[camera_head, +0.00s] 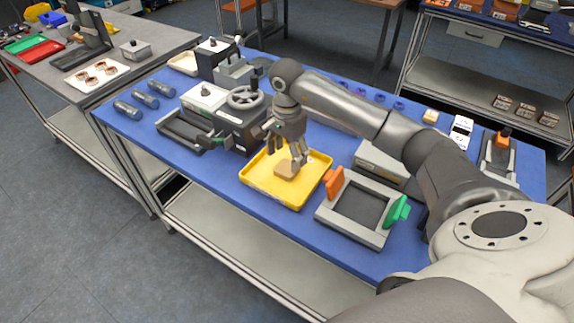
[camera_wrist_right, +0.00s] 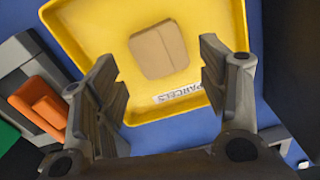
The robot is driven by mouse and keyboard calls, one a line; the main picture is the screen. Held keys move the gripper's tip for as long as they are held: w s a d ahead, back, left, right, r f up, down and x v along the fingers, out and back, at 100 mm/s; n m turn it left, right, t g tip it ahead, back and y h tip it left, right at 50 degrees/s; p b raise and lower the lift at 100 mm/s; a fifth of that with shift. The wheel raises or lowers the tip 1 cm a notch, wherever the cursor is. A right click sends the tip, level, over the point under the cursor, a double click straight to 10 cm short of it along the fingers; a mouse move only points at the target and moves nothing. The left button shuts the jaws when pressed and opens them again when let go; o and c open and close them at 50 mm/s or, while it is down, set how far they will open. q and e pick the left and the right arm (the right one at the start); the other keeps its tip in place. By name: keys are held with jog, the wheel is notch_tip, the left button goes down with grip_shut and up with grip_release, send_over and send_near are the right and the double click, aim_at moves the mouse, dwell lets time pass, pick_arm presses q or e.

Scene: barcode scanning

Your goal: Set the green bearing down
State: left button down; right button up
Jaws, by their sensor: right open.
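My right gripper (camera_head: 287,155) is open, above a yellow tray (camera_head: 262,194). A tan box-shaped parcel (camera_head: 286,172) lies in the tray just below its fingers. In the right wrist view the parcel (camera_wrist_right: 158,50) shows between and beyond the two spread fingers, with no visible grip on it. The tray (camera_wrist_right: 100,20) carries a "PARCELS" label there. I cannot make out a green bearing in either view. A green part (camera_head: 397,211) stands at the right side of a grey frame (camera_head: 342,223). My left gripper is not in view.
An orange part (camera_head: 334,182) stands on the frame's left side, close to the tray. A grey machine with a handwheel (camera_head: 246,97) stands behind the tray. Several dark cylinders (camera_head: 127,109) lie at the blue table's left. Small blue rings (camera_head: 380,97) sit at the back.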

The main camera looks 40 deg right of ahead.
aim_at(287, 168)
notch_tip(287, 168, up, 8)
jog(key=b, duration=0.1)
jog(key=shift+f+b, duration=0.15)
jog(key=shift+b, duration=0.2)
jog(key=shift+f, duration=0.1)
